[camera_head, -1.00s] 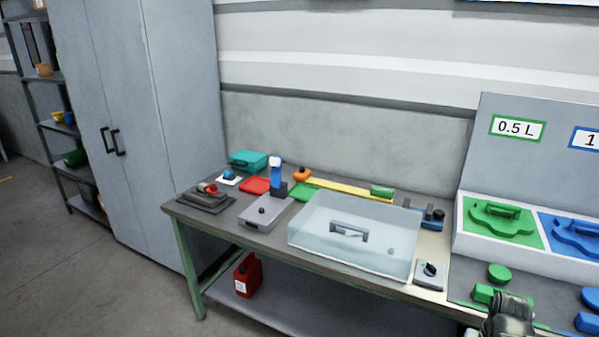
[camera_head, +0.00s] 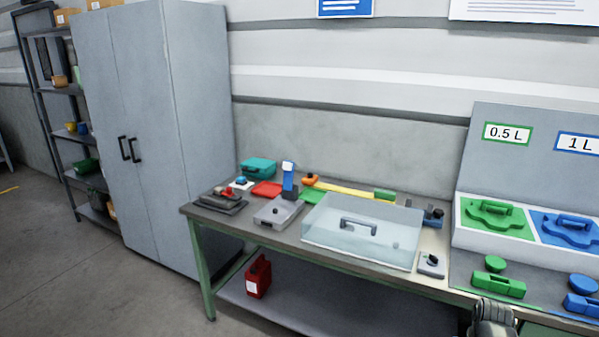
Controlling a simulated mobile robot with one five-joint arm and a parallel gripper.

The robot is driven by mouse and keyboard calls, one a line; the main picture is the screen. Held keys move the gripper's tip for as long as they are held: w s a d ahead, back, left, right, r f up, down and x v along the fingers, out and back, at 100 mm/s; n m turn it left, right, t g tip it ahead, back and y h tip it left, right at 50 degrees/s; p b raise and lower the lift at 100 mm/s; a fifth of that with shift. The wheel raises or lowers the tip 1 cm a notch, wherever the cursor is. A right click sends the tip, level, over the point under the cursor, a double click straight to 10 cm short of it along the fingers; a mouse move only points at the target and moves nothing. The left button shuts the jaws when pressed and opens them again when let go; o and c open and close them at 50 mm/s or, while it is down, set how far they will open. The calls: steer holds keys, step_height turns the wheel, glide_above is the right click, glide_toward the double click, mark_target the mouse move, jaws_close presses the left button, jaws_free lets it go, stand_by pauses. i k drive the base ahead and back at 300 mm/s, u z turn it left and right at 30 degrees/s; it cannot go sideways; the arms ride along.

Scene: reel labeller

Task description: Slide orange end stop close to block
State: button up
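The orange end stop (camera_head: 311,179) sits at the left end of a yellow rail (camera_head: 345,189) at the back of the workbench. A green block (camera_head: 384,195) is at the rail's right end, apart from the end stop by most of the rail's length. A clear cover with a grey handle (camera_head: 362,240) stands in front of the rail and hides part of that area. My gripper (camera_head: 494,318) shows only partly at the bottom right edge, far from the end stop. Its fingers cannot be made out.
Left of the cover stand a blue upright device (camera_head: 289,180), a grey box (camera_head: 278,211), a red plate (camera_head: 266,189) and a teal case (camera_head: 258,168). A small dark-knobbed control box (camera_head: 431,264) is right of the cover. A red canister (camera_head: 258,276) stands on the lower shelf. The floor at left is clear.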

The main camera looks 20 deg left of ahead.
mark_target(311, 180)
steer(key=u, duration=0.7)
steer(key=i, duration=1.2)
steer(key=u, duration=1.55)
steer(key=i, duration=2.5)
